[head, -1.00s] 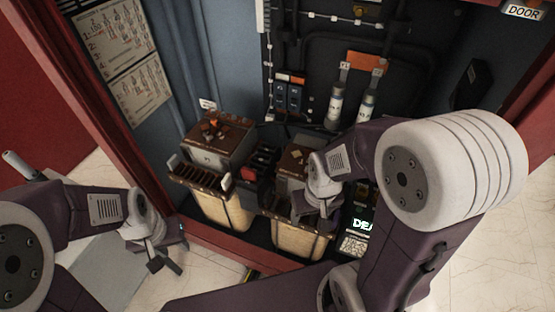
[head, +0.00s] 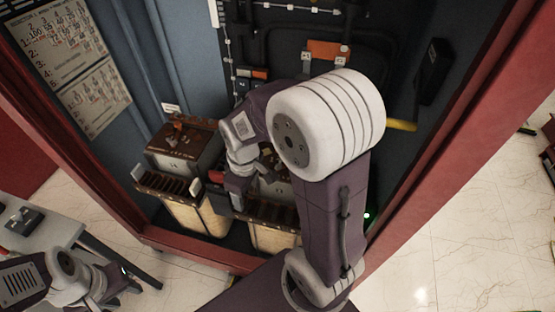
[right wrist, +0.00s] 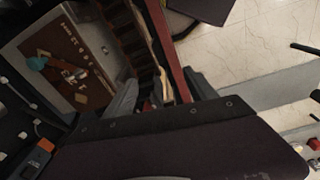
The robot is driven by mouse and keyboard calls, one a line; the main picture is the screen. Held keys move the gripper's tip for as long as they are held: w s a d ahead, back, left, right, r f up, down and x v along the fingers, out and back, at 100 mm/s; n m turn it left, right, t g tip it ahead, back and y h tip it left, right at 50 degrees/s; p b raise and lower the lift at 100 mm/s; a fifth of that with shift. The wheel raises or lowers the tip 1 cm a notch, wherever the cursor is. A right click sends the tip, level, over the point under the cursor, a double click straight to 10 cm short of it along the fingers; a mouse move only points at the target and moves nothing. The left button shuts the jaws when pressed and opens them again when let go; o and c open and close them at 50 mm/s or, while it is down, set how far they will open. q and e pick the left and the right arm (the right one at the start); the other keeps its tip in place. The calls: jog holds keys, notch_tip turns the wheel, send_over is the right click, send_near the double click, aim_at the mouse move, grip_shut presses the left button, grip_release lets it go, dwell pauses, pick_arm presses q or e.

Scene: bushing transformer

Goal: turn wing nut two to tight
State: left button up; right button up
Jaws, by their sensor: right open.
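The left transformer (head: 185,145), a box with a brown top and small fittings, stands in the cabinet. The right transformer (head: 270,212) is partly hidden by my right arm. No wing nut can be made out clearly. In the right wrist view a brown transformer top (right wrist: 68,65) shows at upper left, with a small teal-and-orange fitting (right wrist: 37,62) and pale metal pieces on it. My right gripper (head: 238,197) is over the gap between the transformers; its open fingers show in the right wrist view (right wrist: 163,95), with nothing clearly between them. My left gripper (head: 125,278) is at the lower left, outside the cabinet.
The red cabinet frame (head: 440,165) borders the opening on the right. A grey table (head: 40,225) with a dark item stands at the left outside. Pale floor (head: 450,230) is clear at the right.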

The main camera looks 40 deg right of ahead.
jog(key=w+d+r+n+p, duration=0.2)
jog(key=w+d+r+p, duration=0.15)
jog(key=w+d, duration=0.4)
jog(key=m+g+p, duration=0.1)
jog(key=m+p, duration=0.1)
send_near(279, 162)
jog(key=shift+w+a, duration=0.15)
jog(key=shift+a, duration=0.1)
jog(key=shift+d+f, duration=0.1)
jog(key=shift+d, duration=0.25)
jog(key=shift+s, duration=0.2)
notch_tip(279, 162, down, 8)
jog(key=shift+a+f, duration=0.15)
jog(key=shift+f, duration=0.05)
jog(key=shift+a+f, duration=0.1)
jog(key=shift+f, duration=0.15)
jog(key=shift+c, duration=0.3)
